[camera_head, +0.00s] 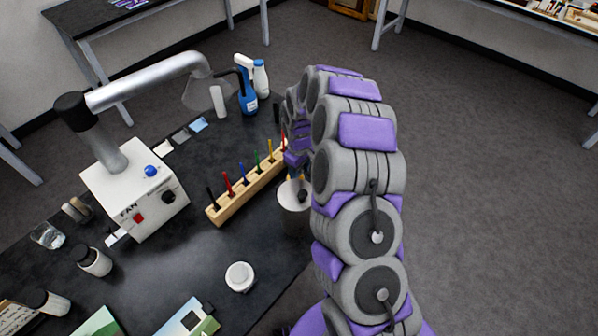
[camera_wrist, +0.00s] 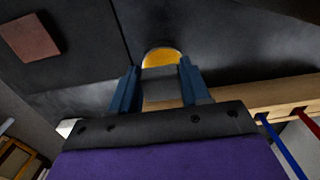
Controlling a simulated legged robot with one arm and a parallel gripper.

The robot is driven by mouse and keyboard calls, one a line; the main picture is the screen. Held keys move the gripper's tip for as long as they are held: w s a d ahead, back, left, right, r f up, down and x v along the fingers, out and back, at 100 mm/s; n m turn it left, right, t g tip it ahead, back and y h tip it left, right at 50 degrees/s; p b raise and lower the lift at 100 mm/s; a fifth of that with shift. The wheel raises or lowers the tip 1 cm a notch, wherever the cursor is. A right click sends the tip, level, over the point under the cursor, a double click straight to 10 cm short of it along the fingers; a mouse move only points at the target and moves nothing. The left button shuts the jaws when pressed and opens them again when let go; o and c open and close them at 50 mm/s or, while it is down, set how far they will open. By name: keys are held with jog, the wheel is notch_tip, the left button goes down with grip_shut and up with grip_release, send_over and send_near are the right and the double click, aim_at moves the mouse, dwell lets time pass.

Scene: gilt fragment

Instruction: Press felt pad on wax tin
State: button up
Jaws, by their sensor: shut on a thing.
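My gripper (camera_wrist: 160,88) has its two blue fingers closed on a grey block, which looks like the felt pad (camera_wrist: 160,84). Just beyond the pad in the wrist view is a round tin with a yellow-orange surface, which looks like the wax tin (camera_wrist: 162,57). The pad covers the tin's near part, and I cannot tell whether they touch. In the head view my purple-grey arm hides the pad and the tin, and the gripper is mostly hidden too.
A wooden rack (camera_head: 216,212) of colored tools stands left of my arm. A white cup (camera_head: 291,196) is close beside the arm. A fan box (camera_head: 136,190), a blue bottle (camera_head: 248,101) and a white jar (camera_head: 239,277) are on the black table.

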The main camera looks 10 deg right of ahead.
jog(key=shift+r+p, duration=0.6)
jog(key=shift+r, duration=1.8)
